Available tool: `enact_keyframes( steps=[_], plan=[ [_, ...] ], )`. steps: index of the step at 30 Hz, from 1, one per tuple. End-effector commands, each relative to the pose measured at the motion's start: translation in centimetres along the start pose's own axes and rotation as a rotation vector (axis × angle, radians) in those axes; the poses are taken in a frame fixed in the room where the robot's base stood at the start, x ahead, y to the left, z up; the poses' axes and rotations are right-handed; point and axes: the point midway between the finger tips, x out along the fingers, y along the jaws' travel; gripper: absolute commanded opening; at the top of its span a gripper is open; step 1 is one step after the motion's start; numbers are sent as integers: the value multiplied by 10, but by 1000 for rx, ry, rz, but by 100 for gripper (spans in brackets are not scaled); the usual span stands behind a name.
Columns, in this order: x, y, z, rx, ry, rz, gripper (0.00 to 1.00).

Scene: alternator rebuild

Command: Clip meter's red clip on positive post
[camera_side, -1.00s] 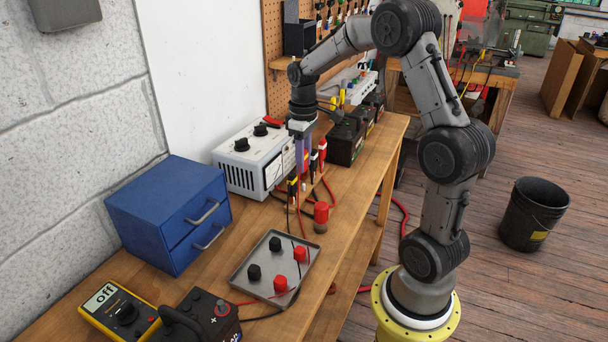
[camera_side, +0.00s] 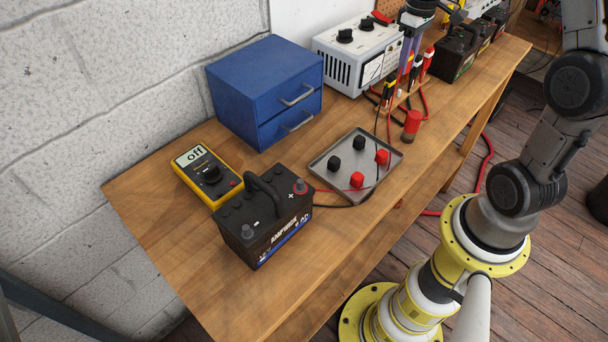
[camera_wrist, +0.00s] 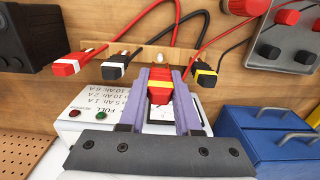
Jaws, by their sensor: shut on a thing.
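The yellow meter (camera_side: 190,190), its screen reading "off", lies on the bench at left. Beside it stands a black battery (camera_side: 236,222) with a handle; its positive post (camera_side: 300,187) has a red base and a plus mark, and nothing is clipped on it. In the wrist view my gripper (camera_wrist: 160,84) has its purple fingers shut on a red clip with a yellow band (camera_wrist: 160,93), at the wooden clip rack (camera_wrist: 150,54). I cannot tell whether the clip has left the rack. In the side view my gripper (camera_side: 402,68) is at the rack, its tips partly hidden.
A black clip with a yellow band (camera_wrist: 206,74), a black-and-white clip (camera_wrist: 116,66) and a red-and-white clip (camera_wrist: 72,64) sit close by. A white charger (camera_side: 345,58), blue drawers (camera_side: 250,95) and a tray of red and black caps (camera_side: 327,166) stand near. The front left bench is clear.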

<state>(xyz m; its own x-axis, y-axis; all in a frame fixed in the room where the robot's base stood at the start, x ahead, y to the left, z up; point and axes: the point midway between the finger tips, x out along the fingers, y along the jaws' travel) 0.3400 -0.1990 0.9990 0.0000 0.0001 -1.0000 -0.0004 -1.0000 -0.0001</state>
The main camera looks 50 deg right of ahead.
Motion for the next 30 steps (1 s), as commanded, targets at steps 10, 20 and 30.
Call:
enact_keyframes(
  steps=[10,20,30],
  plan=[
    [-28,1,-1,0,5,3,5],
    [-97,1,-1,0,5,3,5],
    [-117,-49,7,-6,1,0,5]
  ],
)
